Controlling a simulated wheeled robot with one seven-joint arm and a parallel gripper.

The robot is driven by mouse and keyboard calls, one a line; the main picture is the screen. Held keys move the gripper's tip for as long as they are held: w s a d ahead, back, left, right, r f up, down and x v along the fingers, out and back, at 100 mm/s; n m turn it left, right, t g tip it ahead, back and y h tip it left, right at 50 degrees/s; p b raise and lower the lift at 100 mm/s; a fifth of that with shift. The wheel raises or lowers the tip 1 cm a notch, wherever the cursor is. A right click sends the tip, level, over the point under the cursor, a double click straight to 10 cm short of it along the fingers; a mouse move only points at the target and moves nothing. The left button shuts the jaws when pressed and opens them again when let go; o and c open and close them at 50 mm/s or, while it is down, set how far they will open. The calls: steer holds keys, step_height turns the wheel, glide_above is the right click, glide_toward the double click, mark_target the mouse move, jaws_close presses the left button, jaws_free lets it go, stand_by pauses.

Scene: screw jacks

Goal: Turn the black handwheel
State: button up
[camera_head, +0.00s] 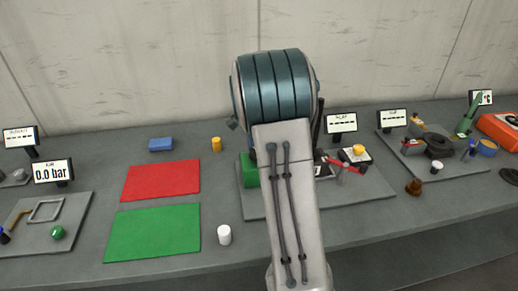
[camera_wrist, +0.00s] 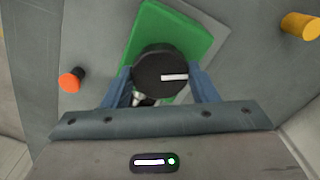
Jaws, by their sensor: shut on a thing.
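In the wrist view the black handwheel (camera_wrist: 150,66) is a round black disc with a white bar mark, pointing right. It sits over a green base (camera_wrist: 190,35). My gripper (camera_wrist: 163,82) has its two blue fingers on either side of the wheel, shut on it. Below the wheel a small metallic part shows between the fingers. In the head view my arm hides the wheel and the gripper; only an edge of the green base (camera_head: 249,170) shows left of the arm.
An orange knob (camera_wrist: 70,80) is left of the wheel, and a yellow cylinder (camera_wrist: 300,26) is at upper right. In the head view, red (camera_head: 160,180) and green (camera_head: 152,232) mats and a white cylinder (camera_head: 224,235) lie left; a red-handled valve (camera_head: 345,166) is right.

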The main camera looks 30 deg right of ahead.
steer(key=o, duration=1)
step_height(320, 180, up, 14)
steer(key=shift+f+b, duration=0.1)
steer(key=shift+b, duration=0.2)
steer(key=s+a+f+n+t, duration=0.1)
steer(key=s+a+f+n, duration=0.1)
steer(key=s+a+n, duration=0.3)
steer(key=s+a+f+n+t, duration=0.1)
steer(key=s+a+f+n, duration=0.2)
steer(key=s, duration=0.9)
steer(key=s+a+f+n+t, duration=0.1)
steer(key=s+a+f+n, duration=0.1)
steer(key=s+a+n, duration=0.5)
steer(key=shift+s+a+f, duration=0.15)
steer(key=shift+s+a, duration=0.05)
steer(key=shift+s, duration=0.3)
steer(key=shift+s+a+f, duration=0.1)
steer(key=shift+s+a, duration=0.05)
steer(key=shift+s, duration=0.35)
